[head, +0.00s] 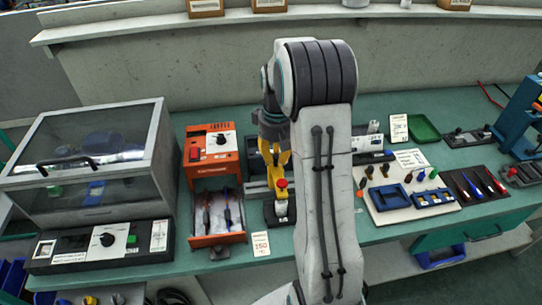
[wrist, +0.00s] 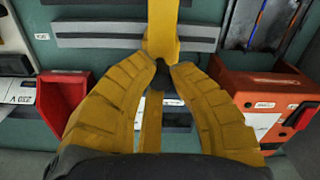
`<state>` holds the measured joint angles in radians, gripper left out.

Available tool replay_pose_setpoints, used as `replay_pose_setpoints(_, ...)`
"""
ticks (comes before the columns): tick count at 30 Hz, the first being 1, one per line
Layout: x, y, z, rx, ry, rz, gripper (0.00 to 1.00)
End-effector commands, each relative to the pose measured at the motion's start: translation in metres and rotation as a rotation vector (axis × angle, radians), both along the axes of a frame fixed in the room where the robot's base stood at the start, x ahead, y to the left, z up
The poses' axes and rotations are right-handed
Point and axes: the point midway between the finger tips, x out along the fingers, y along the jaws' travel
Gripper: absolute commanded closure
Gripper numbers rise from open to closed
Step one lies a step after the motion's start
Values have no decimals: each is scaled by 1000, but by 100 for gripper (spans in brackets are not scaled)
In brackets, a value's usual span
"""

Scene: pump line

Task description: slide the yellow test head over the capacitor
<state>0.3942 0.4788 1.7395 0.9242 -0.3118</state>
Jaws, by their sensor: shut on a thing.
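My gripper (head: 273,160) has yellow fingers and is over the middle of the bench, right of the orange unit. In the wrist view its fingertips (wrist: 167,72) meet on a small dark part. A yellow bar (wrist: 161,25) runs from there to the top edge, and a yellow strip (wrist: 151,122) shows between the fingers; I take this as the yellow test head, held. In the head view a red-topped piece (head: 281,184) stands upright on a black base just in front of the fingers. I cannot make out the capacitor; the fingers and arm hide much there.
The orange unit (head: 212,140) with an open drawer (head: 218,237) of tools stands left, beside a clear-lidded case (head: 90,150). Grey rails (wrist: 85,36) lie below the gripper. A red bin (wrist: 65,105) is near. To the right are a white board (head: 385,212) and a screwdriver tray (head: 477,185).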

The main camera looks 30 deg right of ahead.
Motion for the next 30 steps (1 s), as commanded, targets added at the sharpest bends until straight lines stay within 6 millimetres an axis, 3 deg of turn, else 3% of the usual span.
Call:
replay_pose_setpoints(2,2,0,0,-3,-7,0,100)
replay_pose_setpoints(3,2,0,0,-3,-7,0,78)
replay_pose_setpoints(11,1,0,0,-1,-3,0,55)
replay_pose_setpoints(22,1,0,6,-1,-4,0,55)
replay_pose_setpoints(30,2,0,45,-3,-7,0,55)
